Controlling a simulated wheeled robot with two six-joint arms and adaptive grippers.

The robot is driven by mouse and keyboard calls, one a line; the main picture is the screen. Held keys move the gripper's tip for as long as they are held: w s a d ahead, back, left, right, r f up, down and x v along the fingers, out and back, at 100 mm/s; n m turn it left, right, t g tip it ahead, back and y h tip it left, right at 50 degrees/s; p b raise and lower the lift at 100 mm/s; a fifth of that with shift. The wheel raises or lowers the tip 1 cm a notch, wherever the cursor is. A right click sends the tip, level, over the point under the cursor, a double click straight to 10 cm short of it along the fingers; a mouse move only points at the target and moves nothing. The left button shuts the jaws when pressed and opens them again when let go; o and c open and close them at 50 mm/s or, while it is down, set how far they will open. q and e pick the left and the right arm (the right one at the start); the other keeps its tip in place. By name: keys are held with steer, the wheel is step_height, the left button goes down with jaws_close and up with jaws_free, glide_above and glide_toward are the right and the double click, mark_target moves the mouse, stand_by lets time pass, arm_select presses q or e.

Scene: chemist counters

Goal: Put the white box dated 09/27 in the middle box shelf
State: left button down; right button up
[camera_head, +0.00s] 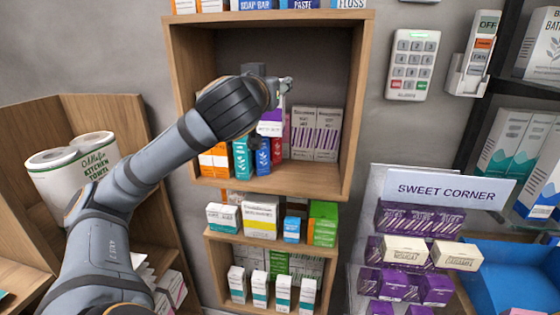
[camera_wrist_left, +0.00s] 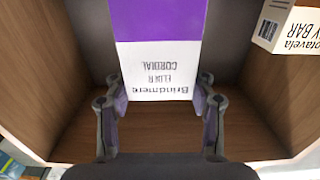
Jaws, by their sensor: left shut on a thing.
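My left gripper (camera_head: 270,95) reaches into the open wooden box shelf (camera_head: 312,178) in the middle of the head view. In the left wrist view the gripper (camera_wrist_left: 158,98) is shut on a purple and white box (camera_wrist_left: 155,62) printed "Brindmere Elder Cordial", its text upside down there. The held box (camera_head: 270,128) also shows below the gripper in the head view, partly hidden by my arm. No 09/27 date can be read on it. I cannot tell whether its base touches the shelf floor. My right gripper is not in view.
White boxes with purple stripes (camera_head: 315,134) stand at the shelf's right. Orange (camera_head: 213,160), teal (camera_head: 241,157) and blue (camera_head: 262,158) boxes stand at its front left. A smaller shelf with boxes (camera_head: 260,218) is below. A keypad (camera_head: 411,64) hangs at the right.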

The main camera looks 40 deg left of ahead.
arm_select(q)
steer(key=w+d+p, duration=0.1)
steer(key=p, duration=0.3)
steer(key=shift+w+d, duration=0.35)
steer(key=w+d+f+p, duration=0.1)
steer(key=w+f+p, duration=0.1)
steer(key=w, duration=0.1)
steer(key=w+d+f+p, duration=0.1)
steer(key=w+f+p, duration=0.1)
steer(key=w+f, duration=0.1)
steer(key=w+d+f+p, duration=0.1)
steer(key=w+f+p, duration=0.2)
steer(key=w, duration=0.1)
steer(key=shift+f, duration=0.25)
steer(key=shift+w+f, duration=0.15)
steer(key=shift+f, duration=0.1)
steer(key=f, duration=0.1)
steer(key=f+p, duration=0.1)
steer(key=f, duration=0.1)
steer(key=shift+w+d+f+p, duration=0.1)
steer(key=shift+w+p, duration=0.15)
steer(key=shift+p, duration=0.05)
steer(key=shift+f, duration=0.2)
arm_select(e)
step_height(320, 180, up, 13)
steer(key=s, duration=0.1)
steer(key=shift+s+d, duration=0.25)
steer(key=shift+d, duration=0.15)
